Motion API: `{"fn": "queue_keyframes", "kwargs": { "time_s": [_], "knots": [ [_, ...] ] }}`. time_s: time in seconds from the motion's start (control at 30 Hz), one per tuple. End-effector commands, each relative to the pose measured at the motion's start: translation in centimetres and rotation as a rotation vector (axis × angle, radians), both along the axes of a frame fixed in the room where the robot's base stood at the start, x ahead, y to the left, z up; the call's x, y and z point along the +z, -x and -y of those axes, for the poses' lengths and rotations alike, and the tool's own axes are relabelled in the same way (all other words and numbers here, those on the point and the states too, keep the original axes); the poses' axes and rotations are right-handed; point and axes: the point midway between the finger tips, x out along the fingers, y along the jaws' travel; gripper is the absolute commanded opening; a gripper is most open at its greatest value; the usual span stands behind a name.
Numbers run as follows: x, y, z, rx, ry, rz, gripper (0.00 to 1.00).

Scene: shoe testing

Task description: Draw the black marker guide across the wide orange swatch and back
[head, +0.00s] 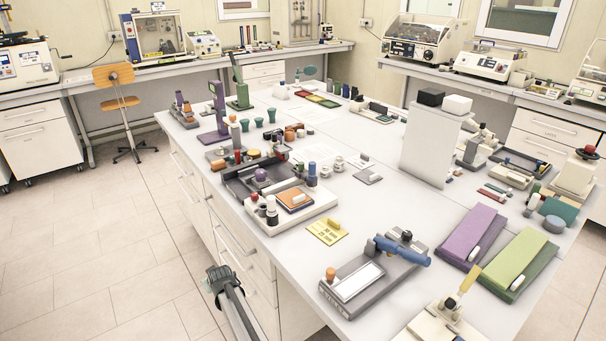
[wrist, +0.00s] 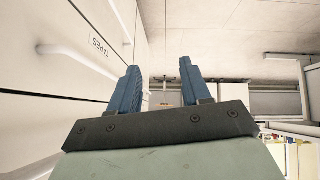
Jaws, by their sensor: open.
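An orange-brown swatch (head: 289,204) lies on a dark backing on a white tray (head: 300,217) near the bench's left edge, with a small pale block on top. Small upright pieces with red and dark parts (head: 271,212) stand at the tray's left end. I cannot tell which dark piece is the black marker guide. My gripper (head: 216,273) is low in front of the bench's drawers, outside the bench edge and well short of the swatch. In the wrist view its two blue fingers (wrist: 158,92) are apart with nothing between them.
White drawers with handles (wrist: 75,55) are close on the wrist view's left. A dark open tray (head: 240,183) with bottles adjoins the swatch tray. A yellow card (head: 327,232) and a grey fixture with a blue handle (head: 400,250) stand nearer. The floor left of the bench is clear.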

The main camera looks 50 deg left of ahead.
Motion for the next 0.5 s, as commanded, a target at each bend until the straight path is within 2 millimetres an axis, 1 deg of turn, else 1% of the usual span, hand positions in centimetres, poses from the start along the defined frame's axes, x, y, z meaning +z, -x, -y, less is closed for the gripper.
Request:
{"fn": "queue_keyframes", "kwargs": {
  "time_s": [0.03,0.07,0.1,0.17,0.2,0.27,0.3,0.37,0.4,0.47,0.5],
  "knots": [
    [3.0,1.3,-1.7,0.052,-0.034,0.021,0.48],
    [4.5,1.9,-2.5,0.084,-0.051,0.036,0.48],
    [6.6,2.8,-3.5,0.124,-0.075,0.055,0.48],
    [9.8,4.1,-4.8,0.184,-0.111,0.085,0.48],
    [11.9,4.9,-5.7,0.223,-0.135,0.106,0.48],
    [15.1,6.1,-6.8,0.279,-0.169,0.137,0.48],
    [17.3,6.7,-7.5,0.314,-0.19,0.16,0.48],
    [20.3,7.4,-8.4,0.363,-0.218,0.191,0.48],
    [22.2,7.7,-9.0,0.393,-0.234,0.21,0.48],
    [24.8,7.9,-9.7,0.433,-0.253,0.236,0.48],
    [26.5,7.7,-10.1,0.458,-0.26,0.254,0.48]
  ]
}}
